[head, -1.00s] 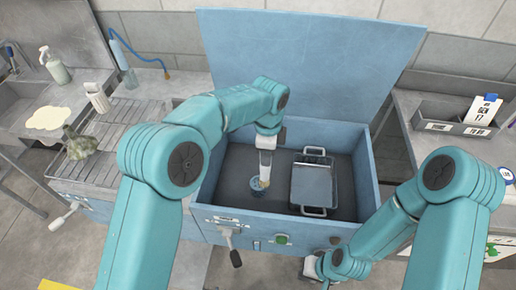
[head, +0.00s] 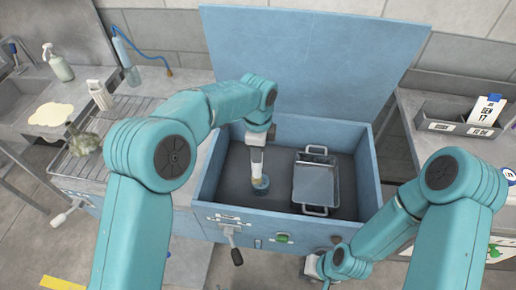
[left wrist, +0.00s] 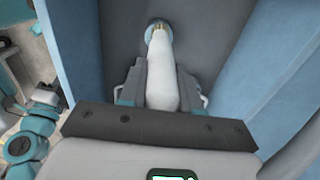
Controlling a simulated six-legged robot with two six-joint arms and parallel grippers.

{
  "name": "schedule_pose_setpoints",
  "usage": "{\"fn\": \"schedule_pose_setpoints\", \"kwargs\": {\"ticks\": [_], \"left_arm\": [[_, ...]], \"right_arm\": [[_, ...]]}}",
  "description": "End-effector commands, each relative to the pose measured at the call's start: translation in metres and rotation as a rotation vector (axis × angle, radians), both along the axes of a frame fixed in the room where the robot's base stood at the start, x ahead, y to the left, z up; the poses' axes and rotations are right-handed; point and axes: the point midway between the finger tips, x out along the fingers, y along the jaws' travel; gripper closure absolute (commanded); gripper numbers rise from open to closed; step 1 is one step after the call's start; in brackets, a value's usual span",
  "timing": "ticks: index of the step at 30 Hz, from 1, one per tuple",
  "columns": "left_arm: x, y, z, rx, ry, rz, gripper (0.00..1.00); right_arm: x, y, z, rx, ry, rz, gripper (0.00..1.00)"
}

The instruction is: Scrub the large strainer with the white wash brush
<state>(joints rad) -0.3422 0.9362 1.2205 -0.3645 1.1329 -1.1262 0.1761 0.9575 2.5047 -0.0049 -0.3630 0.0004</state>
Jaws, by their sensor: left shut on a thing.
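My left gripper (head: 259,140) is shut on the white wash brush, whose pale handle (left wrist: 162,75) runs between the fingers in the left wrist view. The brush points down into the blue tub, its yellowish tip (head: 260,183) over a small round bluish piece (head: 263,188) on the tub floor. This piece may be the strainer or a drain; I cannot tell, nor whether the tip touches it. A rectangular metal pan (head: 316,184) with two handles lies to the right in the tub. My right gripper (head: 314,267) is low in front of the tub; its jaws are unclear.
The blue tub's front wall (head: 300,226) and raised lid (head: 315,60) enclose the work area. A ribbed drainboard (head: 120,130) with a spray bottle (head: 57,62) beyond it is left. A grey bin (head: 455,127) stands on the right counter. Tub floor left of the brush is clear.

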Motion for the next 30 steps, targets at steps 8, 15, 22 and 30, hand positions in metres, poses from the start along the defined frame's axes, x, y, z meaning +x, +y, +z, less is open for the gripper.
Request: {"fn": "schedule_pose_setpoints", "kwargs": {"ticks": [8, 15, 22, 30], "left_arm": [[-0.003, -0.03, 0.0, -0.001, 0.001, -0.002, 1.0], [-0.003, -0.032, -0.001, -0.001, 0.0, 0.0, 1.0], [-0.002, -0.02, -0.001, 0.0, 0.001, 0.002, 1.0], [0.0, 0.005, 0.001, 0.001, 0.001, 0.0, 1.0]], "right_arm": [[0.0, 0.0, 0.011, 0.0, 0.0, 0.0, 1.0], [0.0, 0.0, 0.01, 0.0, 0.0, 0.0, 1.0], [0.0, 0.0, 0.009, 0.0, 0.0, 0.0, 1.0], [0.0, 0.0, 0.008, 0.0, 0.0, 0.0, 1.0]]}}
